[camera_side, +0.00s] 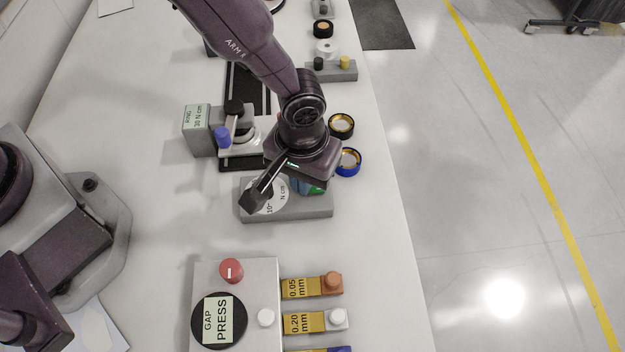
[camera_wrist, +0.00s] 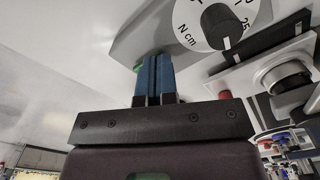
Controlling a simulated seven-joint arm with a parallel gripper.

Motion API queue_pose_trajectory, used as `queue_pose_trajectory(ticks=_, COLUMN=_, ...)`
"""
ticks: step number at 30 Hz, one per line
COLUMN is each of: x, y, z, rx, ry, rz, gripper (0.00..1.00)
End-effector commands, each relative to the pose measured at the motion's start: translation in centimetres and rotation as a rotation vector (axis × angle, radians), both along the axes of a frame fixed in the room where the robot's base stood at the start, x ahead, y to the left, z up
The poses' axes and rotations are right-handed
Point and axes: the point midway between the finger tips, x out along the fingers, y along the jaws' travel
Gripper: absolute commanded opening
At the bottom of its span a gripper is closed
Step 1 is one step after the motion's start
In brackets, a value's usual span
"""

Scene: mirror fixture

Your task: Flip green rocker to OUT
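The green rocker (camera_side: 318,189) is on the right part of a grey box with a white N cm dial (camera_side: 276,197), mostly hidden under my gripper (camera_side: 303,186) in the side view. In the wrist view, slivers of green (camera_wrist: 138,67) show beside and behind my fingertips (camera_wrist: 155,60). The two blue fingers stand nearly together with only a thin line between them, and I see nothing held. The fingertips are at the rocker; I cannot tell whether they touch it. Its OUT marking and its tilt are hidden.
A black-ringed part (camera_side: 341,125) and a blue-ringed part (camera_side: 348,161) lie right of my gripper. A grey fixture with a RING label (camera_side: 196,117) stands to the left. The GAP PRESS box (camera_side: 256,275) and gauge tabs are in front. Bare table lies between the two boxes.

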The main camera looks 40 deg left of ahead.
Motion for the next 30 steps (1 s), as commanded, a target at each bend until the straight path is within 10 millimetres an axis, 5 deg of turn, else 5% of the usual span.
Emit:
queue_pose_trajectory(ticks=8, x=0.0, y=0.0, z=-0.1, rx=-0.001, ry=-0.001, rz=0.000, gripper=0.00)
queue_pose_trajectory(ticks=30, x=0.1, y=0.0, z=5.7, rx=-0.001, ry=-0.002, rz=0.001, gripper=0.00)
